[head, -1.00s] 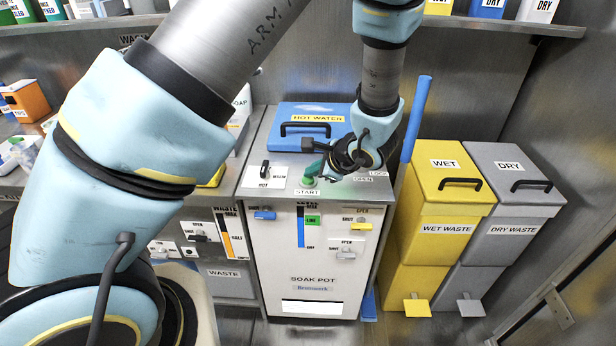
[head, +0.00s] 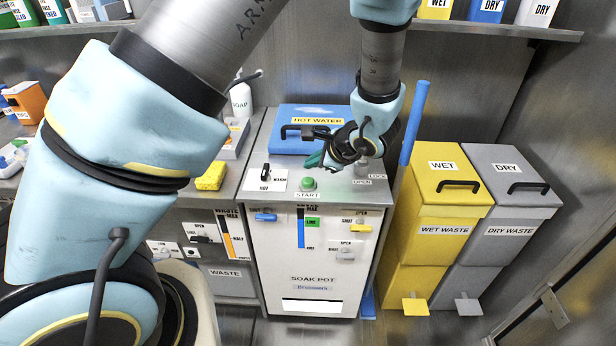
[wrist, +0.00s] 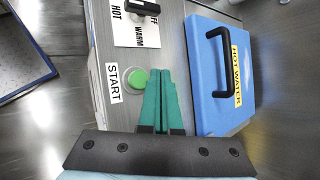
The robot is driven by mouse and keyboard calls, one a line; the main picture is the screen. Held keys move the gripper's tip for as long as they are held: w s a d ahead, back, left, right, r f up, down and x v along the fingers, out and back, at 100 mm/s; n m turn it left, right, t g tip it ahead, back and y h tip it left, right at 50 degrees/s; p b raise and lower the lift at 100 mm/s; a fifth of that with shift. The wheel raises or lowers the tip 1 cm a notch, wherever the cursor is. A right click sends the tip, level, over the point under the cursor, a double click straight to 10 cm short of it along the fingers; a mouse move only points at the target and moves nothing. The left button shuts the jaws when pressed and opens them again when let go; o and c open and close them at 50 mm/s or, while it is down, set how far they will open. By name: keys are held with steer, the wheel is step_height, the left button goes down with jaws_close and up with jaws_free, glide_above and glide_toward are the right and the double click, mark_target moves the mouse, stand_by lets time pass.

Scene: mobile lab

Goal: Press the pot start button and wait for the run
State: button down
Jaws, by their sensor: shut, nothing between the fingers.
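The soak pot (head: 315,262) is a white-fronted, steel-topped unit in the middle of the head view. Its green start button (head: 308,183) sits on the top near the front edge, above a START label. In the wrist view the fingertips (wrist: 160,72) lie just right of the button in the picture. They look apart from it, but their height over the top is hard to tell.
A blue hot water lid (head: 300,112) with a black handle is behind the button. A hot/warm knob (head: 265,172) is left of it, and a lock/open control is at right. Yellow wet (head: 436,222) and grey dry (head: 512,225) waste bins stand at right. A yellow sponge (head: 211,176) lies on the left counter.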

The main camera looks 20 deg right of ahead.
mark_target(312, 182)
steer(key=shift+r+p, duration=0.7)
steer(key=shift+r, duration=0.8)
steer(key=shift+a, duration=0.1)
steer(key=s+a+r+n+g+h, duration=0.1)
steer(key=a+r+n+g, duration=0.2)
steer(key=a+n, duration=0.8)
steer(key=s+a+r+n+g+h, duration=0.1)
steer(key=a+r+n+g, duration=0.3)
steer(key=a+n, duration=0.7)
steer(key=shift+s+a+r+h, duration=0.45)
steer(key=shift+a+r, duration=0.7)
steer(key=shift+a, duration=3.2)
